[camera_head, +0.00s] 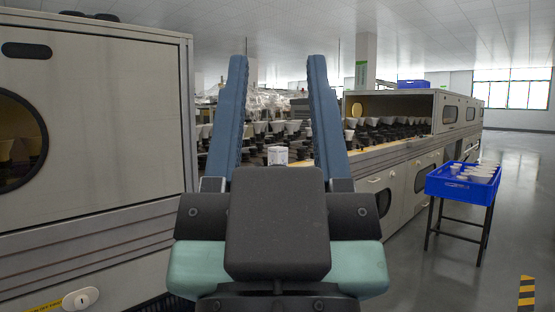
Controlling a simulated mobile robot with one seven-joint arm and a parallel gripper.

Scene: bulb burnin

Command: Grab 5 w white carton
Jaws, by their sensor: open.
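A small white carton (278,155) shows between my gripper's fingers, beyond the dark palm. It seems to sit on the ledge of the long machine; its lower part is hidden by my gripper, and any label is too small to read. My gripper (279,62) is open, with its two blue fingers pointing up and away on either side of the carton in the picture. I cannot tell how far the fingertips are from the carton. Nothing shows in the grip.
A grey machine cabinet (95,120) stands close at left. A long machine (408,165) with rows of bulbs runs back to the right. A blue tray (457,188) of white cups stands on a black table at right.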

